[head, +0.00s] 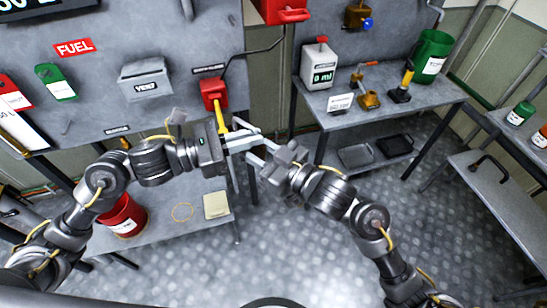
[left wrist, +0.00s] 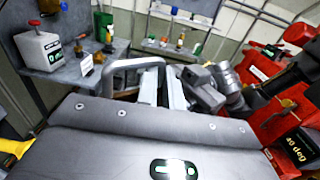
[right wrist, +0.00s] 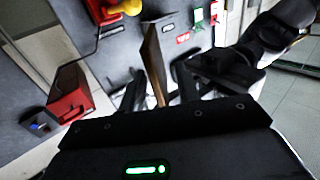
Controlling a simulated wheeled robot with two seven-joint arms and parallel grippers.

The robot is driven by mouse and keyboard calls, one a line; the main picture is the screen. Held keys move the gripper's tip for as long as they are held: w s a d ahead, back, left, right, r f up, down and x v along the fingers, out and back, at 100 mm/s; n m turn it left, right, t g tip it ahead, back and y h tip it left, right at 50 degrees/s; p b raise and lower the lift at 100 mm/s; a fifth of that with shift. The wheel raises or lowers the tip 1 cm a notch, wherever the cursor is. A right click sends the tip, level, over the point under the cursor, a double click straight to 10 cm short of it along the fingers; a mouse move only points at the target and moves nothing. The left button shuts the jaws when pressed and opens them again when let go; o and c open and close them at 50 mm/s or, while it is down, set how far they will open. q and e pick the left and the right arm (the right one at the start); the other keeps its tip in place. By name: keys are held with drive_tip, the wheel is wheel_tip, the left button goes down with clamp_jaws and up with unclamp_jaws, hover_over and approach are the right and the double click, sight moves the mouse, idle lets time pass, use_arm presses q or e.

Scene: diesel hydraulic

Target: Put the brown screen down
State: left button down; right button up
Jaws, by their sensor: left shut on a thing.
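My left gripper (head: 250,138) reaches in from the left and is shut on a thin thing whose outline is hard to make out in the head view. A narrow brown piece, which I take for the brown screen (right wrist: 154,65), shows nearly edge-on in the right wrist view. My right gripper (head: 268,152) is close beside the left one, and its fingers (right wrist: 158,88) stand apart around the brown piece. In the left wrist view the left fingers (left wrist: 163,90) point towards the right gripper (left wrist: 205,88). The screen's face is hidden.
A red box with a yellow handle (head: 221,118) is just behind the left gripper. A low bench (head: 185,240) carries a red bucket (head: 123,216) and a pale pad (head: 217,205). A workbench (head: 432,100) with tools stands at right. The floor (head: 300,250) is clear.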

drive_tip(key=shift+x, duration=1.05)
clamp_jaws()
use_arm(q)
drive_tip(key=c, duration=1.5)
unclamp_jaws()
drive_tip(key=shift+o, duration=0.2)
